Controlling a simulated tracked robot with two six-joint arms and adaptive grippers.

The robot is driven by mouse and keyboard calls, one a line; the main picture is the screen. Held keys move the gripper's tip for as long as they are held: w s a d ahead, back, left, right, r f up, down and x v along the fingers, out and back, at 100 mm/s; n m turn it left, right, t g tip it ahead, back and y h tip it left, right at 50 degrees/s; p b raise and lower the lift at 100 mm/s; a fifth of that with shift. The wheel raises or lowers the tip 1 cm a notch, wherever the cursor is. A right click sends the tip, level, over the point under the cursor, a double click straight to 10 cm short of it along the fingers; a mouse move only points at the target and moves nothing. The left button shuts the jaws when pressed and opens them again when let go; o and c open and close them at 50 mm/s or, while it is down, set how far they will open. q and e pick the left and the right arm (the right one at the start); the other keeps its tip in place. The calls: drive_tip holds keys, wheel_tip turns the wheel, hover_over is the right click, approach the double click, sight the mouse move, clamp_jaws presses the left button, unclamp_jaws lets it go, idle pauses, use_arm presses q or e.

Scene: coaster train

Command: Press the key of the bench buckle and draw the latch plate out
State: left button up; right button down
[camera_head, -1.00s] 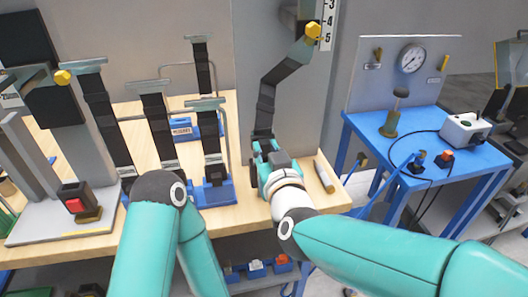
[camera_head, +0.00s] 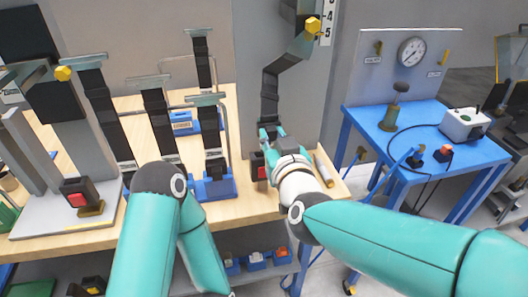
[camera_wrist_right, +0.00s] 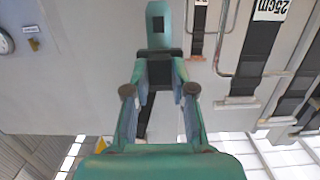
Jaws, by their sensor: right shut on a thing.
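The bench buckle (camera_head: 260,171), dark with a red key, stands near the bench's front edge in the head view. My right gripper (camera_head: 270,134) is above it and a little to its right, at the lower end of a black strap (camera_head: 270,100). It is shut on the latch plate, mostly hidden by the fingers in the head view. In the right wrist view, a dark piece (camera_wrist_right: 160,72) sits between the fingers. The latch plate appears clear of the buckle, but the gap is hard to judge. My left gripper is out of view.
Another buckle with a red key (camera_head: 77,193) sits on a grey block (camera_head: 40,221) at the left. Several hanging straps (camera_head: 160,118) and a blue holder (camera_head: 214,186) stand left of my right gripper. A pale cylinder (camera_head: 324,170) lies to its right. A blue table (camera_head: 385,134) is farther right.

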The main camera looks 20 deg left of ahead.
drive_tip(key=w+d+b, duration=0.3)
drive_tip(key=w+d, duration=0.1)
drive_tip(key=d, duration=0.2)
drive_tip(key=shift+b, duration=0.3)
idle(0.4)
idle(1.3)
wheel_tip(320, 180, down, 10)
drive_tip(key=b, duration=0.9)
drive_tip(key=shift+f+b, duration=0.2)
drive_tip(key=shift+b, duration=0.1)
drive_tip(key=c, duration=0.9)
unclamp_jaws()
drive_tip(key=shift+r, duration=0.25)
drive_tip(key=v, duration=1.2)
drive_tip(key=shift+f, duration=0.1)
